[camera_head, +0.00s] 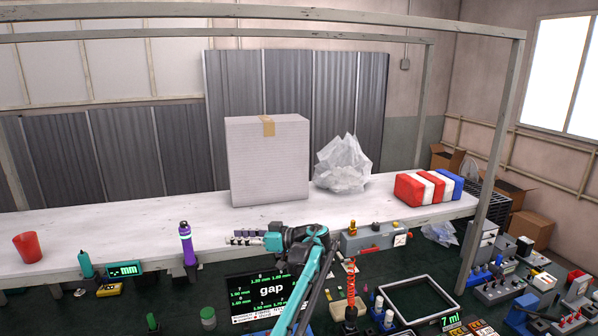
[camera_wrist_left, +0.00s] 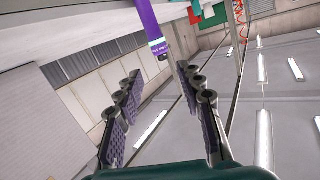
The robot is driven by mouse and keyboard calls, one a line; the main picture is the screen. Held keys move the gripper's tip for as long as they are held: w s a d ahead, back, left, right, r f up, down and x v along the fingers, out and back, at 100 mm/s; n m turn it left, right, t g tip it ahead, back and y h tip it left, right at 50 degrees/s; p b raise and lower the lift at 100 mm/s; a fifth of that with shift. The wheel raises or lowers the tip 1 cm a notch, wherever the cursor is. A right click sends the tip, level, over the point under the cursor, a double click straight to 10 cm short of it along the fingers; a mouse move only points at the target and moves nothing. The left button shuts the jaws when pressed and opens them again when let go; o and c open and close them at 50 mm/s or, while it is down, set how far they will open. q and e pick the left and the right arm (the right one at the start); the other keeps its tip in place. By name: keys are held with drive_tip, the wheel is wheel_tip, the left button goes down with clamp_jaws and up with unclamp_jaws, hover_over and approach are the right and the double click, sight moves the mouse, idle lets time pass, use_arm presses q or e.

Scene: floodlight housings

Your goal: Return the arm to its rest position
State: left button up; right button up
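My left gripper (camera_head: 248,237) sits at the front edge of the white bench, at the end of my teal and black arm that rises from the bottom of the head view. In the left wrist view its two dark fingers with purple pads (camera_wrist_left: 155,105) stand apart, with nothing between them. A purple tool (camera_head: 187,243) hangs upright at the bench edge, left of the gripper and apart from it. It also shows in the left wrist view (camera_wrist_left: 155,30), beyond the fingertips. My right gripper is not in view.
On the white bench (camera_head: 130,225) stand a red cup (camera_head: 27,247), a large white box (camera_head: 267,160), a crumpled clear bag (camera_head: 343,165) and a red, white and blue bundle (camera_head: 428,188). A "gap" display (camera_head: 272,290) is below the gripper. A red coil (camera_head: 351,283) hangs right of my arm.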

use_arm(q)
drive_tip(key=s+a+f+m+h+b, duration=0.35)
drive_tip(key=s+f+b, duration=0.35)
drive_tip(key=s, duration=0.4)
drive_tip(key=s+a+f+m+h+b, duration=0.2)
drive_tip(key=s+f+m+h+b, duration=0.4)
drive_tip(key=s, duration=0.4)
drive_tip(key=s+d+f+m+t+h+b, duration=0.1)
drive_tip(key=s+f+b, duration=0.4)
drive_tip(key=s+f, duration=0.6)
drive_tip(key=s+d+f+m+t+h+b, duration=0.2)
drive_tip(key=s+d+f+h+b, duration=0.3)
drive_tip(key=s+f, duration=0.7)
wheel_tip(320, 180, down, 3)
drive_tip(key=shift+d+r+m+b, duration=0.1)
drive_tip(key=shift+d+m+b, duration=0.2)
drive_tip(key=shift+b, duration=0.5)
drive_tip(key=shift+a, duration=0.1)
